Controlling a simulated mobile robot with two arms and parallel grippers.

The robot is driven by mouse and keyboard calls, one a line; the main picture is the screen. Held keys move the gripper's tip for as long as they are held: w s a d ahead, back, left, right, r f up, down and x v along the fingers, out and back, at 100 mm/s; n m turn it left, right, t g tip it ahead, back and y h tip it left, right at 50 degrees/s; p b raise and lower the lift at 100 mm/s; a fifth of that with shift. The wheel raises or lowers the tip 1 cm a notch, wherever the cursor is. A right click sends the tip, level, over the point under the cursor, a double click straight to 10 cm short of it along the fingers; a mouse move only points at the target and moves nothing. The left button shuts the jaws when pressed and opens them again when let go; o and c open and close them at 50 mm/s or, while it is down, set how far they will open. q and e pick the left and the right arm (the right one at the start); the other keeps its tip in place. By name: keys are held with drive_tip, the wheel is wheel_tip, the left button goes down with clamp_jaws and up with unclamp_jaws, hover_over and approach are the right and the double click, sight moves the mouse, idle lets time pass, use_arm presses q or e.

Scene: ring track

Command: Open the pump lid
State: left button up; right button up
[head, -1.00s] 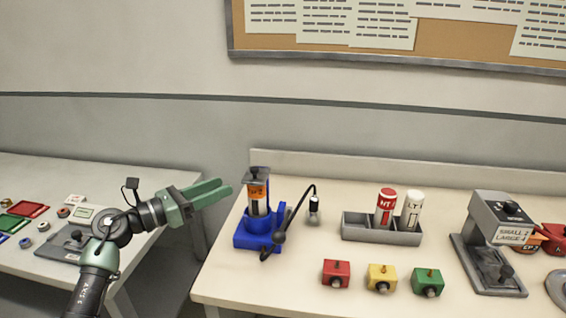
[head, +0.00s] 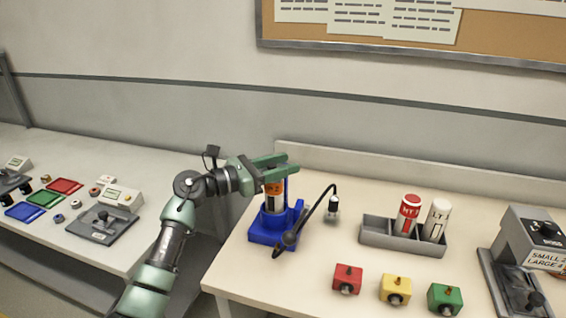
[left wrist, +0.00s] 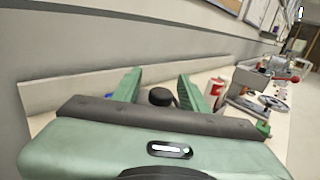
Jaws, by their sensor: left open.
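The pump (head: 267,231) has a blue base and holds a clear cylinder with an orange label (head: 274,190). It stands upright at the left end of the table. My left gripper (head: 284,166) is level at the pump's top, and its fingers hide the lid in the head view. In the left wrist view, the lid's black round knob (left wrist: 160,97) shows between the two open green fingers, with a gap on both sides. The left gripper (left wrist: 159,88) is open and holds nothing. My right gripper is out of view.
A black cable with a plug (head: 333,205) arcs beside the pump. A grey rack (head: 375,236) holds red and white bottles. Red (head: 347,280), yellow (head: 395,290) and green (head: 445,299) blocks sit in front. A wall stands behind the table.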

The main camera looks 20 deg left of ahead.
use_arm(q)
clamp_jaws()
idle(1.4)
